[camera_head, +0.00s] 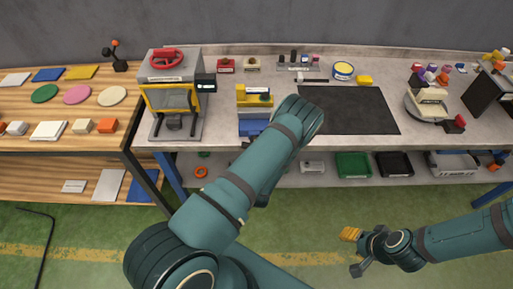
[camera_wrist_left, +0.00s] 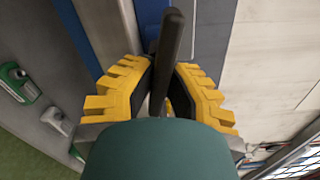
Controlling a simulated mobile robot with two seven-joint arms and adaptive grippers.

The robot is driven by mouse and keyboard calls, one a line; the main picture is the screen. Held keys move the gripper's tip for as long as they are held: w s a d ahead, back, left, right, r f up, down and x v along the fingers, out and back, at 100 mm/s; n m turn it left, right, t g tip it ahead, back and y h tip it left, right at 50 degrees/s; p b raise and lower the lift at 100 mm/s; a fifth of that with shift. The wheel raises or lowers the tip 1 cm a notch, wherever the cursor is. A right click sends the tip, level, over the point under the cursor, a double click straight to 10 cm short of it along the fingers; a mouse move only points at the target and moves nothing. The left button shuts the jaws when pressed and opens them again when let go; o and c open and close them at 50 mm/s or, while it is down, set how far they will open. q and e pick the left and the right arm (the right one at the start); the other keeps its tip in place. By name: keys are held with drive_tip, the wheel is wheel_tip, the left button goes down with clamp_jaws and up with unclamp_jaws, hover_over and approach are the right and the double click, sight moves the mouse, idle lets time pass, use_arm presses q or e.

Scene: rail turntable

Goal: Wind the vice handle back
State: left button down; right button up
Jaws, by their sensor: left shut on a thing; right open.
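The blue vice (camera_head: 252,127) stands at the front edge of the grey bench in the head view, left of my left arm. A yellow piece (camera_head: 255,100) shows just above it. In the left wrist view my left gripper (camera_wrist_left: 164,80) has its yellow fingers closed around a dark bar, the vice handle (camera_wrist_left: 171,38). In the head view my left arm hides this gripper and the handle. My right gripper (camera_head: 352,252) is open and empty, low over the green floor, away from the bench.
A grey machine with a red wheel (camera_head: 167,59) stands left of the vice. A dark mat (camera_head: 350,111) lies to the right. A turntable (camera_head: 430,107) is further right. A lower shelf holds a green bin (camera_head: 353,165) and a black bin (camera_head: 394,164). The floor ahead is clear.

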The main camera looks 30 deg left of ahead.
use_arm(q)
drive_tip(key=shift+r+n, duration=0.2)
drive_tip(key=shift+n, duration=0.6)
drive_tip(key=c, duration=1)
unclamp_jaws()
drive_tip(key=shift+f, duration=0.1)
drive_tip(key=v, duration=1.2)
